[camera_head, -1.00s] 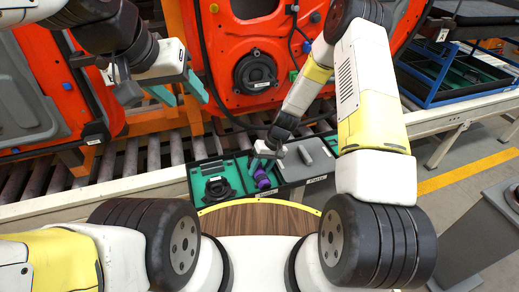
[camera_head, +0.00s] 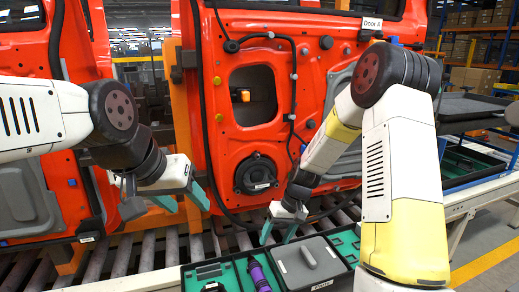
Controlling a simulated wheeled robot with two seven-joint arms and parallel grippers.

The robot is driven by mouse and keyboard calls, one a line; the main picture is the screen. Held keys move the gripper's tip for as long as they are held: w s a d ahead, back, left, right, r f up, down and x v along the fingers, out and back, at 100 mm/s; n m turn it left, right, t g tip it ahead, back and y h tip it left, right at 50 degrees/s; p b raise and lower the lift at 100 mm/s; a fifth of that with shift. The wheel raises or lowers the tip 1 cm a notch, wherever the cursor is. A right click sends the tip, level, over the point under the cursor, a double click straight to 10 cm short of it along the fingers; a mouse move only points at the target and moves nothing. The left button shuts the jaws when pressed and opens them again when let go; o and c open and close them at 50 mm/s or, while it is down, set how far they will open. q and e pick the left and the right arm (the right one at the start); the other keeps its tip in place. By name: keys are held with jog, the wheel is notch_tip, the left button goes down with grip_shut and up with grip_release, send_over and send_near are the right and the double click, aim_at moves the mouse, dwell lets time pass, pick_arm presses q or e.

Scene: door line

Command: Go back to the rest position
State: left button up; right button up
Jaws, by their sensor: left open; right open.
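My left gripper (camera_head: 184,200) is open and empty, with teal fingers, in front of the lower left part of the orange door marked Door A (camera_head: 228,130). My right gripper (camera_head: 279,232) is open and empty, its teal fingers pointing down just above the back of the parts tray (camera_head: 190,282). Neither gripper holds anything. The tray has teal compartments with a black part, a purple cylinder (camera_head: 259,275) and a grey cover with a handle (camera_head: 308,260). The tray's front is cut off by the picture edge.
A roller conveyor (camera_head: 150,254) runs under the doors. A second orange door (camera_head: 85,100) hangs at the left. A round black speaker (camera_head: 256,174) sits low in Door A. At the right are a dark bin with teal lining (camera_head: 465,165) and shelves of boxes (camera_head: 475,45).

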jog(key=s+d+r+t, duration=0.1)
jog(key=s+d+r, duration=0.1)
jog(key=r, duration=0.4)
jog(key=s+d+r+t, duration=0.1)
jog(key=r, duration=0.6)
jog(key=s+d+r+m+t, duration=0.1)
jog(key=s+d+r+t, duration=0.1)
jog(key=s+r, duration=0.5)
jog(key=s+d+r+m+t+h, duration=0.1)
jog(key=s+d+r+t, duration=0.1)
jog(key=s+r, duration=0.5)
jog(key=s+d, duration=0.1)
jog(key=s, duration=0.2)
jog(key=shift+s+d+r+m, duration=0.3)
jog(key=shift+d+r+m, duration=0.05)
jog(key=shift+m, duration=0.05)
